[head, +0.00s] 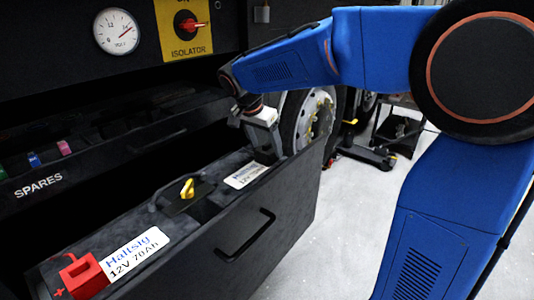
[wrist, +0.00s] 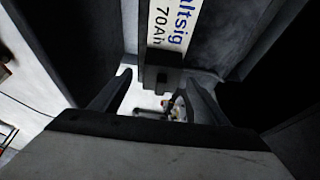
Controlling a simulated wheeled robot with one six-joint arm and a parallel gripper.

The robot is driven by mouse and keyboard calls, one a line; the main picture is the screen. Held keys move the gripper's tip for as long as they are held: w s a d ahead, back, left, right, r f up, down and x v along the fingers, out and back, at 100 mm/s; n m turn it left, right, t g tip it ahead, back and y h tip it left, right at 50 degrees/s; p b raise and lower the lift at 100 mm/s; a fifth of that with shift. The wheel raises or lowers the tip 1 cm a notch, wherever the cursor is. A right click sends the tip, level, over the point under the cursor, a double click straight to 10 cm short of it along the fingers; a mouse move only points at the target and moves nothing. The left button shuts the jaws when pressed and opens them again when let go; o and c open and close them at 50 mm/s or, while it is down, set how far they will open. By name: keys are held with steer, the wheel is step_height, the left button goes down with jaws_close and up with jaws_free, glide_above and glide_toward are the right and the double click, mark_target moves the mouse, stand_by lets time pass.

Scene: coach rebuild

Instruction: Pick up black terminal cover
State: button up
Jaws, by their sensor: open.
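The black terminal cover (wrist: 163,73) is a small dark block at the end of a white battery label (wrist: 175,22) in the wrist view. My gripper (wrist: 160,78) is open, with one finger to each side of the cover in that picture. I cannot tell how deep the fingers reach around it. In the head view my gripper (head: 266,150) is over the far end of the open drawer (head: 285,205), beyond the far battery's label (head: 247,175). The black cover cannot be made out there.
A red terminal cover (head: 84,275) sits on the near battery by its label (head: 138,251). A yellow key-like part (head: 187,188) stands between the batteries. The drawer walls rise close around my gripper. A SPARES drawer (head: 90,165) is at left; a wheel (head: 308,120) stands behind.

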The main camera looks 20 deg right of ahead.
mark_target(265, 145)
steer(key=shift+x, duration=1.7)
steer(key=shift+a, duration=0.1)
steer(key=c, duration=1.1)
